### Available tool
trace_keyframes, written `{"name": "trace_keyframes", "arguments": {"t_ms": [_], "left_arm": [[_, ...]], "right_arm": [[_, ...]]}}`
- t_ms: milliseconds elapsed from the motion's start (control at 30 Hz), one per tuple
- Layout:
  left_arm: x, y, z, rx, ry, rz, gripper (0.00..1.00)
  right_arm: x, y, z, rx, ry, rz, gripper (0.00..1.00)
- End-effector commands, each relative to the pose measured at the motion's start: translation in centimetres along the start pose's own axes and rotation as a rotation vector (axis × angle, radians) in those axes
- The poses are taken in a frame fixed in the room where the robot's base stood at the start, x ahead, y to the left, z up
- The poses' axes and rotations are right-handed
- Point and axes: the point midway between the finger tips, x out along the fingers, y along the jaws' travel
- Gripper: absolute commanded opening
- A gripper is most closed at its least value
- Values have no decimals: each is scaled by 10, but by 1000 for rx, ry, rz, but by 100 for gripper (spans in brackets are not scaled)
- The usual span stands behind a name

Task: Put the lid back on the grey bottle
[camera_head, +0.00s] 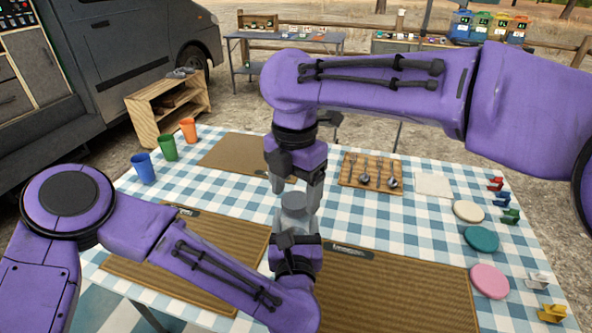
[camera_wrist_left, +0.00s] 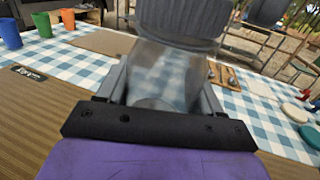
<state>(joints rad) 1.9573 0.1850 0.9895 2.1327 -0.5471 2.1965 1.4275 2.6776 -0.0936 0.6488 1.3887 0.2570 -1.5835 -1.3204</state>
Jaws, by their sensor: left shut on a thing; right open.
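My left gripper (camera_head: 295,232) is shut on the grey bottle, which stands upright above the table. In the left wrist view the bottle's see-through grey body (camera_wrist_left: 165,78) is between the fingers. A dark grey ribbed lid (camera_wrist_left: 183,18) shows at the top of the body; I cannot tell whether it is fully seated. In the head view the lid's flat grey top (camera_head: 293,200) shows just below my right gripper (camera_head: 295,190). The right gripper is open, points down, and has its fingertips close beside the lid. I cannot tell whether they touch it.
The checked table (camera_head: 347,213) holds brown placemats (camera_head: 395,295). Blue (camera_head: 144,168), green and orange cups stand at the left. A cutlery board (camera_head: 371,172) lies behind my grippers. Coloured discs (camera_head: 481,239) and small clips line the right edge.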

Motion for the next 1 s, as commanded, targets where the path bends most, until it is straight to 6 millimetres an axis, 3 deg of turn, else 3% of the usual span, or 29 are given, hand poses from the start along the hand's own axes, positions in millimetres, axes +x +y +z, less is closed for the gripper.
{"name": "trace_keyframes", "arguments": {"t_ms": [400,567,600,833,933,1000], "left_arm": [[0,0,1,-1,-1,0,0],[0,0,1,-1,-1,0,0],[0,0,1,0,-1,0,0],[0,0,1,0,-1,0,0],[0,0,1,0,-1,0,0],[0,0,1,0,-1,0,0]], "right_arm": [[11,0,0,0,0,-1,74],[10,0,0,0,0,-1,22],[10,0,0,-1,0,-1,16],[10,0,0,60,-2,-1,16],[11,0,0,279,-4,-2,16],[11,0,0,515,-5,0,16]]}}
